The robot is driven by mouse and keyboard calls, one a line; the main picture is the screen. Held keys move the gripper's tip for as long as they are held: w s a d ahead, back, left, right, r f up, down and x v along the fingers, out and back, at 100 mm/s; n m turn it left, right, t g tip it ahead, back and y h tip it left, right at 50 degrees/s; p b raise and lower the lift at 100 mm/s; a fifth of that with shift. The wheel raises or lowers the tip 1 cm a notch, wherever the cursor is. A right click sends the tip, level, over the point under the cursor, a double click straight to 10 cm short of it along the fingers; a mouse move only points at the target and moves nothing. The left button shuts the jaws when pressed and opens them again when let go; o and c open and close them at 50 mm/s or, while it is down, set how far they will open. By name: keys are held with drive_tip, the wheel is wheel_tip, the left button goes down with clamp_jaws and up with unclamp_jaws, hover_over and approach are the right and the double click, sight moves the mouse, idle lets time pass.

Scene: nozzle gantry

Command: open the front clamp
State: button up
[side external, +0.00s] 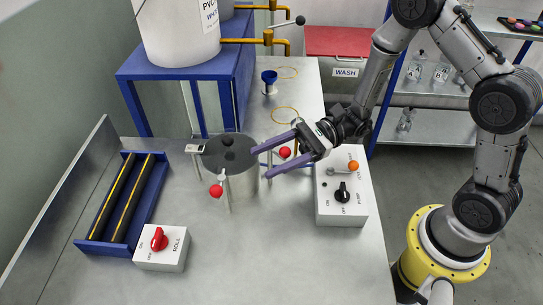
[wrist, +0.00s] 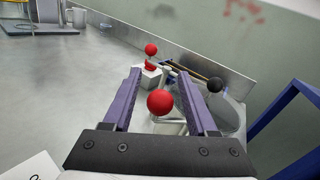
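Another clamp's red ball (side external: 285,153) is at the pot's right. My gripper (side external: 259,162) is open, its purple fingers pointing left at the pot. The right clamp's ball appears between the fingers in both views (wrist: 160,102); contact cannot be told. I cannot tell which clamp is called front.
A black lid knob (wrist: 215,85) is right of the fingers. A pump switch box (side external: 342,205) sits under my wrist. The roll switch box (side external: 162,250) and blue roller frame (side external: 122,205) are at left. A blue stand (side external: 185,70) rises behind.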

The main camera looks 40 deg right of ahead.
clamp_jaws()
drive_tip(key=shift+a+m+t, duration=0.1)
drive_tip(key=shift+m+t, duration=0.2)
drive_tip(key=shift+t, duration=0.2)
drive_tip(key=shift+w+a+m+t+h, duration=0.25)
drive_tip(key=shift+w+m+t+h, duration=0.15)
drive_tip(key=shift+m+t+h, duration=0.9)
drive_tip(key=shift+w+a+m+t+h, duration=0.4)
drive_tip(key=shift+m+t, duration=0.55)
drive_tip(key=shift+t, duration=0.75)
drive_tip(key=shift+w+a+m+t+h, duration=0.15)
drive_tip(key=shift+w+m+t+h, duration=0.3)
drive_tip(key=shift+m+t+h, duration=0.9)
drive_tip(key=shift+w+t, duration=0.1)
drive_tip(key=shift+t, duration=0.15)
drive_tip(key=shift+o, duration=0.6)
unclamp_jaws()
